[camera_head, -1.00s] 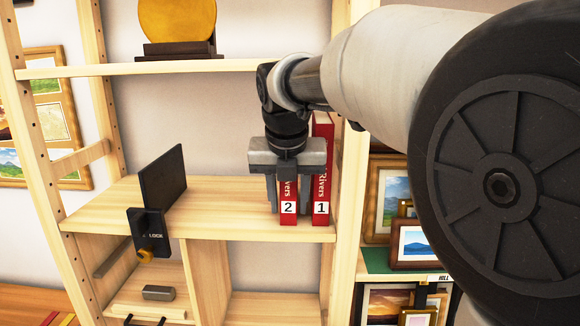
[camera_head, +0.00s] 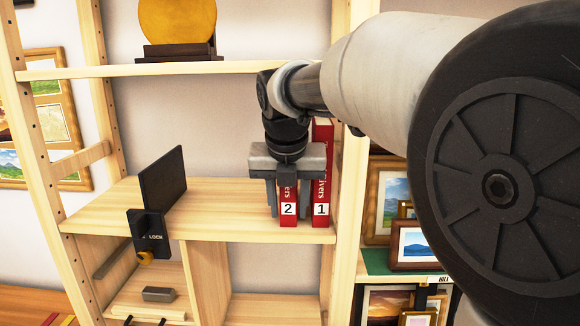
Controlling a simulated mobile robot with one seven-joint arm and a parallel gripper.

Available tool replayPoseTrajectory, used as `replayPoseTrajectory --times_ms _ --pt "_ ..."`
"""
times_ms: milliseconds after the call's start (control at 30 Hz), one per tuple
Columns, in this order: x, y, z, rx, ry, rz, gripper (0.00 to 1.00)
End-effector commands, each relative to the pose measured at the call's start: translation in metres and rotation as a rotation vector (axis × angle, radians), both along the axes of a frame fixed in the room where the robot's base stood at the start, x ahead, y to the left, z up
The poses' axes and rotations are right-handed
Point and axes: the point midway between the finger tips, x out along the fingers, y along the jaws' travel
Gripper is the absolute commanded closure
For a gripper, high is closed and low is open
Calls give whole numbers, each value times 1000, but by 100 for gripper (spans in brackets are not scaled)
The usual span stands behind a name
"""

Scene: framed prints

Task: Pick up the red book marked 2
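The red book marked 2 (camera_head: 288,213) stands upright on the middle shelf, its spine facing me. The red book marked 1 (camera_head: 320,205) stands upright just right of it, near the shelf's right post. My gripper (camera_head: 288,199) points down over book 2, one finger on its left side and one on its right, between the two books. The fingers straddle the book; whether they press on it is not clear. The palm hides the top of book 2.
The upper shelf (camera_head: 120,70) runs just above my gripper and bears a gold disc (camera_head: 178,25). Framed pictures (camera_head: 412,245) stand at right.

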Motion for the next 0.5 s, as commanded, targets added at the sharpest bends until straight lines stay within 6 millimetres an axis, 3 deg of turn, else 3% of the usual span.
replayPoseTrajectory --times_ms 33,233,500 --pt "0 0 0 0 0 0 64" --pt "0 0 0 0 0 0 98" --pt "0 0 2 1 -3 0 100"
